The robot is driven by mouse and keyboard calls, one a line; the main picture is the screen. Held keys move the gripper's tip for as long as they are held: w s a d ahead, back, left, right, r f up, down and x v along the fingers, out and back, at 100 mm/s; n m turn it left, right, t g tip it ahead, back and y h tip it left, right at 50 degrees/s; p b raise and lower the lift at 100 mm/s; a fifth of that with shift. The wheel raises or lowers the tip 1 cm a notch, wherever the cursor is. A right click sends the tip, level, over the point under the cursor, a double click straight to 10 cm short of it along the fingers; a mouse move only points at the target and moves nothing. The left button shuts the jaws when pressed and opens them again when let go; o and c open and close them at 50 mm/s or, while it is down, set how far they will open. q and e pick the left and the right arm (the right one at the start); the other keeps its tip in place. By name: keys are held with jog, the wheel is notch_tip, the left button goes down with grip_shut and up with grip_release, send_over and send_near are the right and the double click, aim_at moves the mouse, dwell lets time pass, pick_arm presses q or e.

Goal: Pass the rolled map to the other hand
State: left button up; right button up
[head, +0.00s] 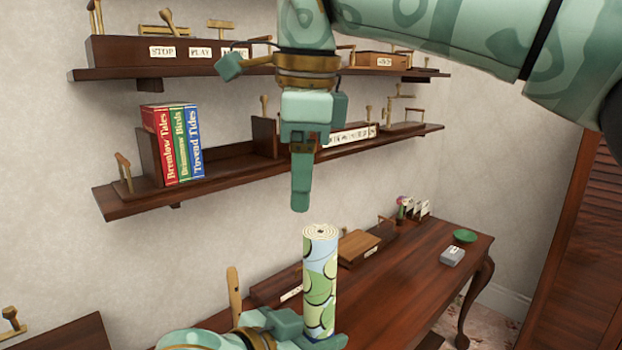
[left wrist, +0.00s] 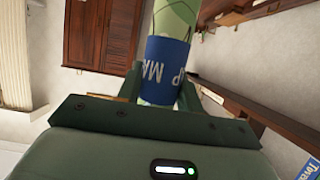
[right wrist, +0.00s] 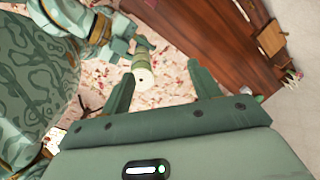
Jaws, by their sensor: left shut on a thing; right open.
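The rolled map (head: 320,275) is a green and pale blue patterned tube standing upright in the head view. My left gripper (head: 312,338) is shut on its lower end. In the left wrist view the map (left wrist: 168,62) rises between the fingers and shows a blue band with white letters. My right gripper (head: 300,205) points down above the map, apart from it, a little left of its top end. In the right wrist view its fingers (right wrist: 160,88) are spread and empty, and the map's round end (right wrist: 144,75) shows beyond them, nearer the left finger.
A dark wooden desk (head: 400,275) stands below and behind, with a green dish (head: 464,236) and a grey box (head: 452,256). Two wall shelves hang behind; the lower shelf (head: 225,180) holds red, green and blue books (head: 172,145).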

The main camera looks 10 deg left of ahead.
aim_at(310, 271)
jog(key=shift+s+d+f+n+g+h, duration=0.15)
jog(key=shift+s+d+n+g+h, duration=0.35)
jog(key=shift+s+d, duration=0.4)
pick_arm(q)
jog(key=shift+s+r, duration=0.1)
pick_arm(e)
jog(key=shift+s+a+f, duration=0.1)
jog(key=shift+s, duration=0.3)
pick_arm(q)
jog(key=shift+s, duration=0.1)
pick_arm(e)
jog(key=shift+s+f, duration=0.15)
jog(key=shift+f, duration=0.2)
notch_tip(310, 271, down, 11)
jog(key=shift+w, duration=0.2)
jog(key=c, duration=1.1)
pick_arm(q)
jog(key=o, duration=1.1)
jog(key=shift+c, duration=0.2)
pick_arm(e)
jog(key=shift+c, duration=0.2)
pick_arm(q)
jog(key=shift+o, duration=0.4)
